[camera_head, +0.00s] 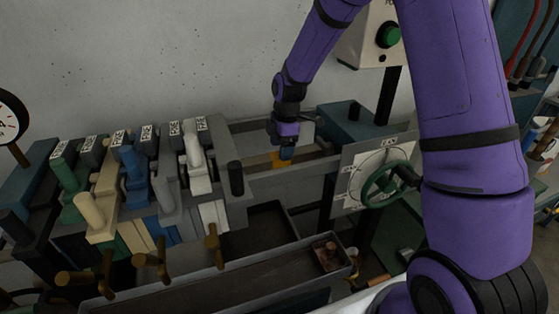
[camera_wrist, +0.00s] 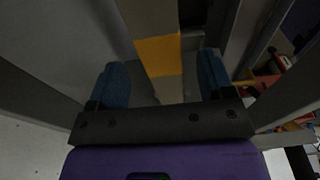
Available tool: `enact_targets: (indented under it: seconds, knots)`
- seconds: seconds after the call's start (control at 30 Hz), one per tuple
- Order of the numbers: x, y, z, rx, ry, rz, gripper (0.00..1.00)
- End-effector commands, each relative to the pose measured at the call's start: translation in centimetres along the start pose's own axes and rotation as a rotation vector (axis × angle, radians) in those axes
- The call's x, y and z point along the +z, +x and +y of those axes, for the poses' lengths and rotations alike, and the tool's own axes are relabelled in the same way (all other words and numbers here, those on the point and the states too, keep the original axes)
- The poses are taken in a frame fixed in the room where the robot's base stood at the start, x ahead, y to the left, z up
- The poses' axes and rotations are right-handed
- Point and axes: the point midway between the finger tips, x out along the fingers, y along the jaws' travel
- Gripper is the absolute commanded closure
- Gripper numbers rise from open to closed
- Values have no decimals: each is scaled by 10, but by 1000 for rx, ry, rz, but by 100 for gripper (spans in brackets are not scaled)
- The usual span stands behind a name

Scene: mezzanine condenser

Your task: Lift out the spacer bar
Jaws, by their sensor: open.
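What looks like the spacer bar is a pale bar with an orange band (camera_wrist: 158,55), seen in the wrist view between two grey walls. My gripper (camera_head: 286,154) points down into this trough. In the wrist view my gripper (camera_wrist: 163,66) is open, with one blue finger on each side of the bar's line. I cannot tell how deep the fingers reach around it.
Several coloured levers (camera_head: 132,165) stand in a row at the left. A green handwheel (camera_head: 383,184) with a dial plate is right of the trough. A long tray (camera_head: 200,284) lies in front. The grey trough walls (camera_head: 290,182) are close to my fingers.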

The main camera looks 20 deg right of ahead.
Motion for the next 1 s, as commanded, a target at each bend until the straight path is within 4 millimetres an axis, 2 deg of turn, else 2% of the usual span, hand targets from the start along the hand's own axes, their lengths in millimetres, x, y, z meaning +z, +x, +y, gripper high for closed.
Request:
enact_targets:
  seconds: [0.03, 0.2, 0.5, 0.57, 0.83, 1.0]
  knots:
    - [-2, 9, -1, -5, -1, -1, 26]
    - [-1, 28, -1, -2, 1, 0, 26]
    - [-2, 32, -1, 0, 1, 0, 26]
    - [-1, 32, -1, 0, 1, 0, 37]
    - [-1, 32, -1, 0, 0, 0, 99]
    - [-2, 31, 0, 2, 0, 0, 100]
